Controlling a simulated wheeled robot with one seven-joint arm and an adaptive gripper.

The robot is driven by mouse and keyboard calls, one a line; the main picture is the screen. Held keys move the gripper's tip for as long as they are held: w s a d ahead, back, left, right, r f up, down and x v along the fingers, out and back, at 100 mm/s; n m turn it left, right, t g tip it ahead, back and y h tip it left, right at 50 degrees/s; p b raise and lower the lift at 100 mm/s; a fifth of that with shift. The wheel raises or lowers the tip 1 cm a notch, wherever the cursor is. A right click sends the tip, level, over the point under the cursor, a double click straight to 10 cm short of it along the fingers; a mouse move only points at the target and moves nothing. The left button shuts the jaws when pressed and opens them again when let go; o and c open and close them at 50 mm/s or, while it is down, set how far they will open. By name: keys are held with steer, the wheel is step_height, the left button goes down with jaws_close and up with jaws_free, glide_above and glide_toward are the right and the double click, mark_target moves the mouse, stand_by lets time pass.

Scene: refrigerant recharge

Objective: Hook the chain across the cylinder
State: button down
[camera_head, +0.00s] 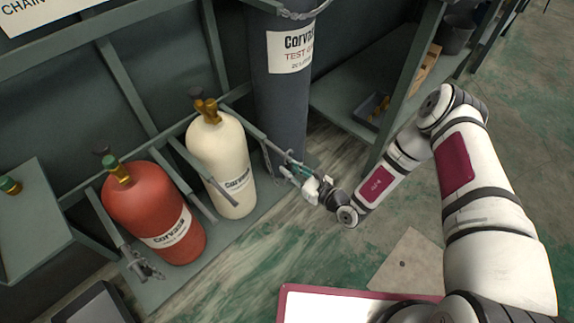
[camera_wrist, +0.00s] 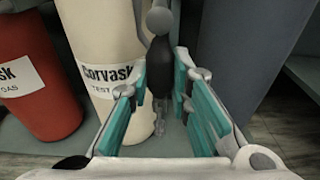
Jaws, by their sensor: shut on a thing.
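My gripper (camera_head: 305,182) is at the front right of the cream cylinder (camera_head: 232,150), low beside the foot of the tall dark cylinder (camera_head: 280,115). In the wrist view its teal fingers (camera_wrist: 165,105) are shut on a dark handle-like piece (camera_wrist: 159,68) with a grey ball at its top. Links of a chain (camera_wrist: 160,118) hang below it. The cream cylinder also shows behind the left finger in the wrist view (camera_wrist: 95,40). A chain (camera_head: 267,162) hangs from the rack by the gripper. Where its far end fastens is unclear.
A red cylinder (camera_head: 150,203) stands left of the cream one, with a loose chain (camera_head: 142,262) at its front. Green-grey rack bars (camera_head: 190,165) divide the bays. Another chain (camera_head: 300,13) crosses the dark cylinder high up. Shelving (camera_head: 345,95) stands right; open floor (camera_head: 300,245) lies in front.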

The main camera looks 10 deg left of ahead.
steer(key=shift+f+p+v, duration=0.15)
steer(key=shift+p+v, duration=0.15)
steer(key=shift+v, duration=0.85)
steer(key=shift+f+p+v, duration=0.15)
steer(key=shift+p+v, duration=0.15)
steer(key=shift+v, duration=0.9)
steer(key=s+a+p, duration=0.2)
steer(key=s+a, duration=0.2)
steer(key=s, duration=0.1)
steer(key=shift+s+p, duration=0.25)
steer(key=shift+p, duration=0.05)
steer(key=shift+a, duration=0.15)
steer(key=s+a+p, duration=0.2)
steer(key=s+a, duration=0.2)
steer(key=s, duration=0.1)
steer(key=shift+s+p, duration=0.35)
steer(key=shift+a, duration=0.15)
steer(key=s+a+p, duration=0.2)
steer(key=s+a, duration=0.2)
steer(key=s, duration=0.1)
steer(key=shift+s, duration=0.25)
